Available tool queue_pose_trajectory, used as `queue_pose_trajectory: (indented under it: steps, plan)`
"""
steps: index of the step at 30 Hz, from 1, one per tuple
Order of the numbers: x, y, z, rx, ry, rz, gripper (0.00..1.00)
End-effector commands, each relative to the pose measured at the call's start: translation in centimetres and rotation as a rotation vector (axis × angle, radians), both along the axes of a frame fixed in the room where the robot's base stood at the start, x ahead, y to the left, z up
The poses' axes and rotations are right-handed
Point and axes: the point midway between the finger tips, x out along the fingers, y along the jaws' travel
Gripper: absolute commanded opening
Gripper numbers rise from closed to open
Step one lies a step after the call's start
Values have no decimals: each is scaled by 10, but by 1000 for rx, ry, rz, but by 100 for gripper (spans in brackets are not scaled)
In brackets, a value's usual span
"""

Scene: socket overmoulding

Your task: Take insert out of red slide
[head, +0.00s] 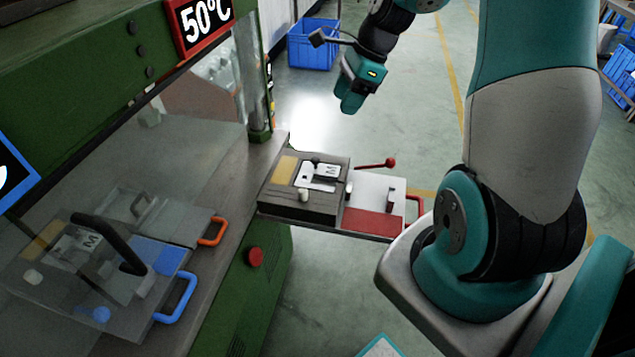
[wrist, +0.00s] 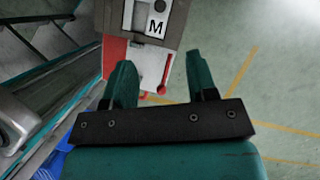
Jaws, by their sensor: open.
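The red slide (head: 374,222) is pulled out to the right of the green machine, with a red handle and a red-knobbed lever. On it sits a dark grey mould block (head: 290,208) with a light plate marked M (head: 327,171). The insert is not clearly distinguishable from the small parts in the block's top. My gripper (head: 350,106) is beyond and above the slide in the head view. In the wrist view my gripper (wrist: 161,72) is open and empty, and the slide (wrist: 116,52) and M plate (wrist: 155,24) show past its fingers, apart from them.
The green machine (head: 150,60) with a 50°C display stands at left. Slides with an orange handle (head: 212,232) and a blue handle (head: 178,300) lie behind its clear guard. A blue crate (head: 313,45) stands on open floor.

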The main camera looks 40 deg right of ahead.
Motion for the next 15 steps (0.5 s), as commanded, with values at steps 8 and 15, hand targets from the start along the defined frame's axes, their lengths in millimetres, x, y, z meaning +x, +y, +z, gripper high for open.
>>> queue_pose_trajectory:
  steps: [8,15]
  plan:
    - [9,17,-52,7,11,-14,52]
    - [18,33,-96,5,9,-13,52]
